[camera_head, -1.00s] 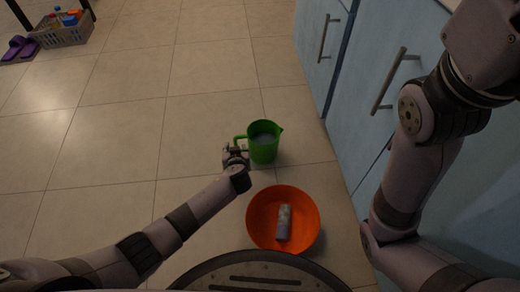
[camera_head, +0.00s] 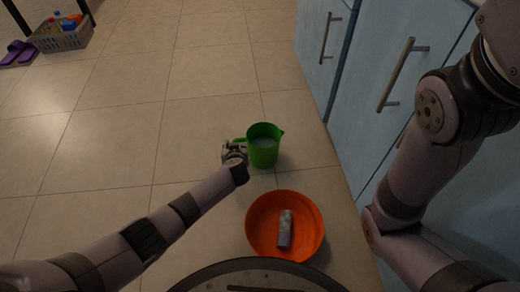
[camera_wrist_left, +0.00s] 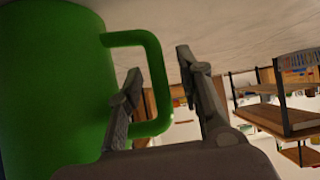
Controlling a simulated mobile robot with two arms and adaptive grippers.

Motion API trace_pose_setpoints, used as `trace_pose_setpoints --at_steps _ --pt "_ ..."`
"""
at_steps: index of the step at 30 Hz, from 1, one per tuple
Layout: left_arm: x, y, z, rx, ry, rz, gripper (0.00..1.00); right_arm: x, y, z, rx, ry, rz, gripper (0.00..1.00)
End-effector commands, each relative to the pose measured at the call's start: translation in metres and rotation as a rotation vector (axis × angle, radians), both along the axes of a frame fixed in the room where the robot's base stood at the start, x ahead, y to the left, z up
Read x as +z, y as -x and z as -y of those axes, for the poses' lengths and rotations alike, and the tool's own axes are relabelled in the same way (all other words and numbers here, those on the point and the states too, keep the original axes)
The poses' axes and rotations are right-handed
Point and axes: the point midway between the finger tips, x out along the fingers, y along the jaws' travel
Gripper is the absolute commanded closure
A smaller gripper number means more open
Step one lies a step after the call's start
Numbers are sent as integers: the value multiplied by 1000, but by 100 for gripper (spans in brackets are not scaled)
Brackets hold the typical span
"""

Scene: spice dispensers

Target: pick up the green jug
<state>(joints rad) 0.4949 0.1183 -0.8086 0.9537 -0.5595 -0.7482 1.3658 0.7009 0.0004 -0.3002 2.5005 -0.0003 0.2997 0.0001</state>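In the left wrist view the jug (camera_wrist_left: 55,85) fills the left side. There my left gripper (camera_wrist_left: 159,62) is open, with one finger at the handle's loop and the other outside. The upright bar of the handle (camera_wrist_left: 158,85) shows between the fingers, with a gap to the outer finger. My right arm is at the right edge of the head view; its gripper is out of frame.
An orange bowl (camera_head: 262,237) holding a small cylindrical container (camera_head: 285,229) sits just in front of the jug. Blue cabinets (camera_head: 350,120) with metal handles line the right. A grey basket (camera_head: 62,38) and purple slippers (camera_head: 17,52) are far left. Floor left of the jug is clear.

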Motion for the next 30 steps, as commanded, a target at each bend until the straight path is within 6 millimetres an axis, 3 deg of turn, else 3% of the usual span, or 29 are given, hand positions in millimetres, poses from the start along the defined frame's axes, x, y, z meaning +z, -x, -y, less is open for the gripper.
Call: trace_pose_setpoints --at_steps 14,30 --pt "0 0 0 0 0 0 100 0 0 0 0 0 1 43" --pt "0 0 0 1 1 0 100 0 0 0 0 0 0 43"
